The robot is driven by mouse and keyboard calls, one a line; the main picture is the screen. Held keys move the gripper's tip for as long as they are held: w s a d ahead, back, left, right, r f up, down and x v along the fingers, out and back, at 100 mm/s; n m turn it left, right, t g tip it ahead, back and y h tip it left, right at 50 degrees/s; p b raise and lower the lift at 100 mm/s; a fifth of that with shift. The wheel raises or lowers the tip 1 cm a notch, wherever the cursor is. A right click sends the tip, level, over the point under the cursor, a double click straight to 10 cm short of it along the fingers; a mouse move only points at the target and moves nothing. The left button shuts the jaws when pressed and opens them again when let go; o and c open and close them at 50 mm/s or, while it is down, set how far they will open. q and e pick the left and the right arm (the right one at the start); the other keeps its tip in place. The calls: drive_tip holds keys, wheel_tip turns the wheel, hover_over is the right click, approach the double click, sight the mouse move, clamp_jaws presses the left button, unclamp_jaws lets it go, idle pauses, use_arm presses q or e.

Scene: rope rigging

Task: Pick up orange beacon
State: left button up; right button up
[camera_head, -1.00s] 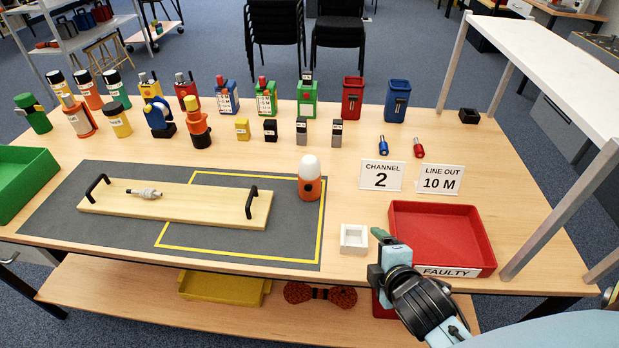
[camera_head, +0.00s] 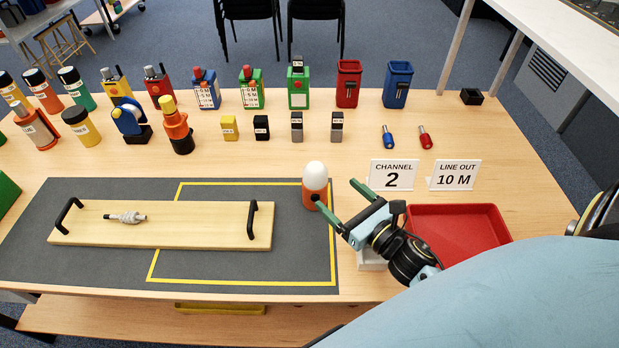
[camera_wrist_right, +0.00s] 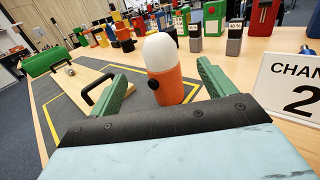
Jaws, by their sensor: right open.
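The orange beacon (camera_head: 313,192), an upright orange cylinder with a white dome and a dark round button, stands at the right end of the grey mat. It also shows in the right wrist view (camera_wrist_right: 168,82), straight ahead between the two fingers. My right gripper (camera_head: 338,197) is open and empty, just right of the beacon with its green fingers pointing at it. In the head view one fingertip overlaps the beacon's lower right side; I cannot tell whether it touches. My left gripper is not in view.
A wooden board (camera_head: 190,219) with black handles lies on the mat (camera_head: 100,271), left of the beacon. Behind my right gripper are sign cards (camera_head: 394,174) and a red tray (camera_head: 460,229). Devices, including an orange one with a yellow top (camera_head: 177,130), line the back. A white container (camera_head: 371,261) is partly hidden.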

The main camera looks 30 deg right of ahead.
sight(325, 182)
drive_tip(key=w, duration=0.3)
drive_tip(key=shift+w+a+r, duration=0.1)
drive_tip(key=shift+w+a, duration=0.05)
drive_tip(key=shift+a, duration=0.05)
drive_tip(key=shift+w+a, duration=0.15)
drive_tip(key=shift+w, duration=1.15)
drive_tip(key=shift+w+a, duration=0.1)
drive_tip(key=shift+w, duration=0.6)
drive_tip(key=w, duration=0.3)
drive_tip(key=shift+w+a+f, duration=0.2)
drive_tip(key=shift+a+f, duration=0.05)
drive_tip(key=shift+w, duration=0.2)
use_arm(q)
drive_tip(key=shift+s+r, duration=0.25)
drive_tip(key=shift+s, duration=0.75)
use_arm(e)
drive_tip(key=c, duration=1.2)
